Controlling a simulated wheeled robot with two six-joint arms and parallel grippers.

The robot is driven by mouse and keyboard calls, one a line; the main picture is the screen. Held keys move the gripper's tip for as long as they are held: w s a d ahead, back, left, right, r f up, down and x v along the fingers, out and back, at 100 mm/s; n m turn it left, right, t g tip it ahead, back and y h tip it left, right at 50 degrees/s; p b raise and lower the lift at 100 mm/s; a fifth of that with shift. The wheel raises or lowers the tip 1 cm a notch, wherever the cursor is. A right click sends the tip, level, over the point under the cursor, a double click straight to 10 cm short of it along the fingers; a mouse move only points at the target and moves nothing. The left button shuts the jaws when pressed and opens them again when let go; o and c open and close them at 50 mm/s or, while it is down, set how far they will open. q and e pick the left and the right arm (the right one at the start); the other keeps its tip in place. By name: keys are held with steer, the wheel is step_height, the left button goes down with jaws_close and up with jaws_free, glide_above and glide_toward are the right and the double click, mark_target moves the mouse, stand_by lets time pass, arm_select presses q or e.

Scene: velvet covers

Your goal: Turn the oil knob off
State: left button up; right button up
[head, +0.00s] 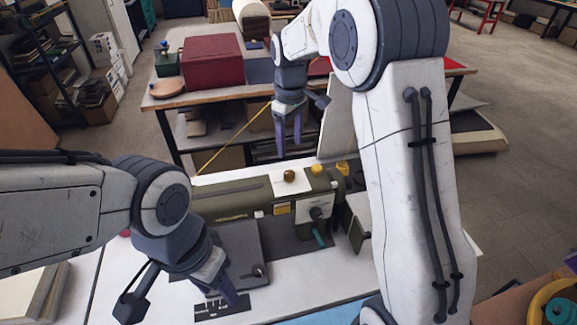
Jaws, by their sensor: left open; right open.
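An olive-green machine (235,205) lies across the white table in the head view. Its top carries a round brown knob (290,175) on a white plate and small yellow knobs (342,168) to the right. A black knob (317,213) sits on the white front panel, with a teal handle (319,237) below it. I cannot read which is the oil knob. My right gripper (289,138) is open and empty, pointing down and appearing above the brown knob, apart from it. My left gripper (228,288) is low at the machine's front left; its fingers overlap in view.
A dark plate (240,250) with a small black lever lies before the machine. An open panel (354,228) stands at its right end. Behind is a table with a red box (199,60). My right arm hides much of the right side.

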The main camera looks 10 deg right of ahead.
mark_target(289, 172)
step_height(289, 172, down, 10)
steer(key=shift+s+a+r+p, duration=0.1)
steer(key=shift+r+p, duration=0.15)
steer(key=shift+p, duration=0.85)
jaws_close()
